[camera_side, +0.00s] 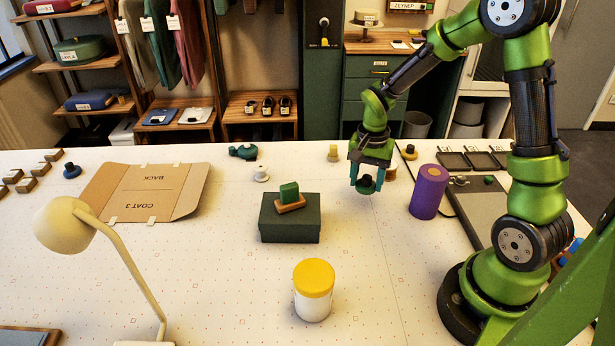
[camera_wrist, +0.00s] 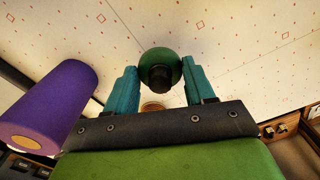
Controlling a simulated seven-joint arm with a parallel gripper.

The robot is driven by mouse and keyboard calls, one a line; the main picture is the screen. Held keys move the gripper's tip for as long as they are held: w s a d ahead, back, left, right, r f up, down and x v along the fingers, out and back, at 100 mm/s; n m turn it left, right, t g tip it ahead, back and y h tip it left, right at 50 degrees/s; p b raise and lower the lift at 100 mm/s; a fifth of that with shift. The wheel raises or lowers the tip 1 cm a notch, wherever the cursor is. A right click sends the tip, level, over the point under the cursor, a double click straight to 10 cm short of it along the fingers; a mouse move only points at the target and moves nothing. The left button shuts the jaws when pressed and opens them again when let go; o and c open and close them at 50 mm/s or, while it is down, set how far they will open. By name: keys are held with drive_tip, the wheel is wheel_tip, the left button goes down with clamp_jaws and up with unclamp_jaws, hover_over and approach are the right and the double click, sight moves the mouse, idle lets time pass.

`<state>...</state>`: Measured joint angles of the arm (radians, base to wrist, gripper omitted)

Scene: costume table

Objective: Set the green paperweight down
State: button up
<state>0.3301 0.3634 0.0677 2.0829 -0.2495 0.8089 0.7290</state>
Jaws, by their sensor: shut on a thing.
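The green paperweight (camera_side: 366,187), round with a dark knob, is between the fingers of my gripper (camera_side: 369,180), right of the middle of the table. In the wrist view the paperweight (camera_wrist: 165,62) shows between the two teal fingertips of my gripper (camera_wrist: 161,72), which are shut on it. Its knob faces the wrist camera. In the side view the fingers hide part of it, and I cannot tell for sure whether its underside touches the white table (camera_side: 225,270).
A purple cylinder (camera_side: 428,192) stands close right of my gripper. A brass-coloured round thing (camera_side: 390,173) is just behind it. A dark green box (camera_side: 290,225) with a green-and-wood block (camera_side: 289,192) on top stands left. A yellow-lidded jar (camera_side: 313,300) stands in front. Table between them is clear.

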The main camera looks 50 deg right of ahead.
sight(366, 184)
drive_tip(key=shift+f, duration=1.95)
drive_tip(key=shift+f, duration=0.15)
drive_tip(key=o, duration=1.2)
drive_tip(key=shift+o, duration=0.2)
